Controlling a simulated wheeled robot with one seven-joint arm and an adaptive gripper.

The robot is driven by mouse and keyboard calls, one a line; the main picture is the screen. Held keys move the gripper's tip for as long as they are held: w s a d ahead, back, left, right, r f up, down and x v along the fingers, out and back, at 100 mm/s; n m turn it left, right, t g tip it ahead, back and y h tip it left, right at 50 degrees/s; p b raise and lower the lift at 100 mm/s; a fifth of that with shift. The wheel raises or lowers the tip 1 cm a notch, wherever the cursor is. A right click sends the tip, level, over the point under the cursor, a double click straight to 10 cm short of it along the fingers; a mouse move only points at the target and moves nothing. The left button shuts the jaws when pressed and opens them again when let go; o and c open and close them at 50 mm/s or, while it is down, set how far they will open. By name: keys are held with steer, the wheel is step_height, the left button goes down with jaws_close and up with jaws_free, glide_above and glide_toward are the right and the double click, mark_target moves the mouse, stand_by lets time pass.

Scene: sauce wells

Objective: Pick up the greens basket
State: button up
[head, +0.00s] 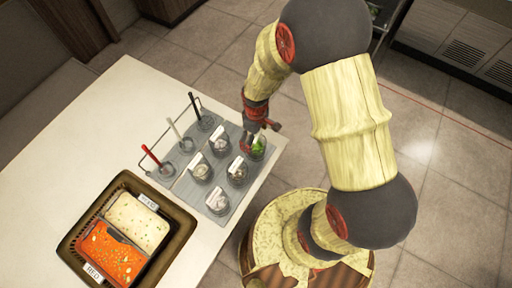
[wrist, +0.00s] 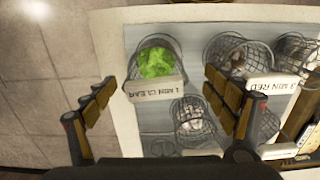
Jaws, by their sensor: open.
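The greens basket (wrist: 155,66) is a small wire basket with bright green leaves and a white label reading "1 MIN CLEAR". In the wrist view it is upper centre, ahead of my open fingers and between their lines. In the head view the greens basket (head: 259,147) sits at the right edge of the grey station, partly hidden by my gripper. My gripper (head: 255,122) is above and beside it there. In the wrist view my gripper (wrist: 160,122) is open, with nothing between its fingers.
Other wire baskets stand close by, one labelled "3 MIN RED" (wrist: 271,86) behind the right finger. The grey station (head: 190,180) has several baskets and upright-handled tools at its left. A brown tray (head: 72,238) holds orange and cream food. White counter (head: 90,130) is clear at left.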

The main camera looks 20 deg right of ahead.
step_height(320, 180, down, 4)
steer(key=shift+w+r+b, duration=0.1)
steer(key=shift+w+b, duration=0.05)
steer(key=shift+b, duration=0.2)
steer(key=shift+c, duration=1.3)
steer(key=c, duration=1.1)
steer(key=shift+c, duration=0.2)
